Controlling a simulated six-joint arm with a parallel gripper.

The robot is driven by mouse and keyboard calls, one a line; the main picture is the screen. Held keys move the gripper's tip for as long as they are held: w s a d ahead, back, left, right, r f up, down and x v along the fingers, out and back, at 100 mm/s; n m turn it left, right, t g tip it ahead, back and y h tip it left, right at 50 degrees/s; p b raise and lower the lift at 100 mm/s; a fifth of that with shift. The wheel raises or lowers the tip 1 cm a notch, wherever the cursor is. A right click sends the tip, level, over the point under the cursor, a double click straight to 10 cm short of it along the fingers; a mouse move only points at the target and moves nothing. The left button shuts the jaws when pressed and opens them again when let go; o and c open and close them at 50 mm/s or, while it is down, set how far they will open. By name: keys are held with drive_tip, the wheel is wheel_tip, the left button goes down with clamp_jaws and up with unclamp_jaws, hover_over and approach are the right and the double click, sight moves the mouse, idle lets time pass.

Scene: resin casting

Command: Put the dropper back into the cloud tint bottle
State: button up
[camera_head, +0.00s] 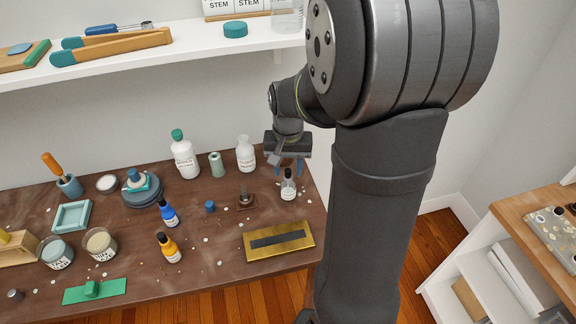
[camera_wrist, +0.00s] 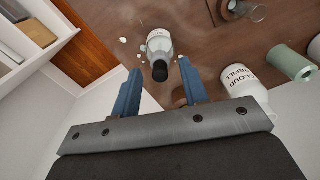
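The small cloud tint bottle (camera_head: 288,189), pale with a white label, stands upright near the right end of the dark table; its label is too small to read. The dropper's black bulb (camera_wrist: 160,71) sits on top of the bottle (camera_wrist: 159,42) in the wrist view, and its dark top also shows in the head view. The dropper's lower part is hidden. My gripper (camera_head: 288,170) is above the bottle with its two blue fingers apart. In the wrist view the bulb appears between the open fingertips (camera_wrist: 160,75), with gaps on both sides and no visible contact.
A white cloud refill bottle (camera_wrist: 242,85) stands close by, with a green cylinder (camera_wrist: 290,62) beside it. In the head view, a gold tray (camera_head: 262,253) lies in front, and blue (camera_head: 168,215) and yellow (camera_head: 168,249) tint bottles stand left. A shelf (camera_head: 170,48) runs behind.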

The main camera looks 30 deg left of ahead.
wheel_tip(320, 180, up, 18)
drive_tip(key=shift+f, duration=0.25)
idle(0.3)
drive_tip(key=shift+f, duration=0.1)
wheel_tip(320, 180, down, 17)
drive_tip(key=shift+f, duration=0.15)
drive_tip(key=shift+r, duration=0.25)
idle(0.4)
drive_tip(key=shift+r, duration=0.1)
